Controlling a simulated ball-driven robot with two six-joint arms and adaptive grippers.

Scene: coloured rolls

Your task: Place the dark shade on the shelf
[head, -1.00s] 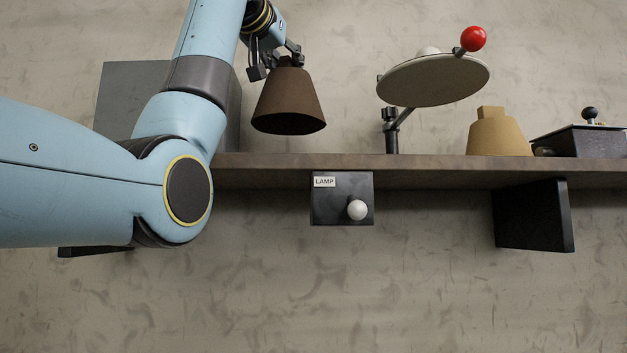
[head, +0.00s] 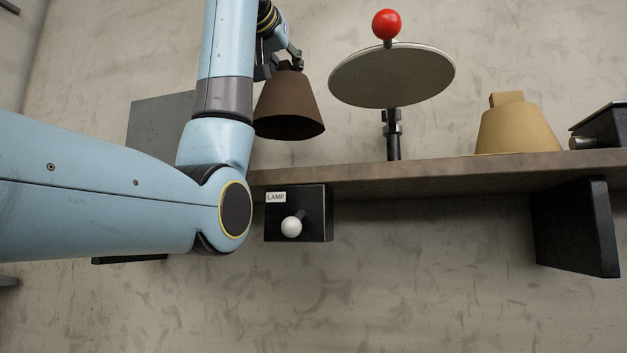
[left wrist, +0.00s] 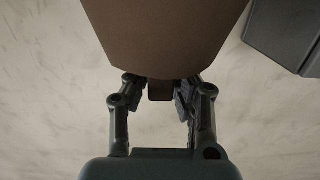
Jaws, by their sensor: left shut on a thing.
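The dark shade (head: 290,106) is a brown cone with its wide end down. It hangs above the shelf (head: 440,174), near the shelf's left part in the head view. My left gripper (head: 290,60) is shut on the small knob at the shade's top. In the left wrist view the shade (left wrist: 165,35) fills the upper middle, with its knob between the fingers of my left gripper (left wrist: 160,92). A gap shows between the shade's lower rim and the shelf. My right gripper is not in view.
A round tilted disc (head: 392,78) with a red ball (head: 386,24) stands on a post right of the shade. A tan shade (head: 517,130) and a dark box (head: 603,127) are further right. A grey box (head: 160,125) is behind my arm. A lamp switch box (head: 315,215) hangs below.

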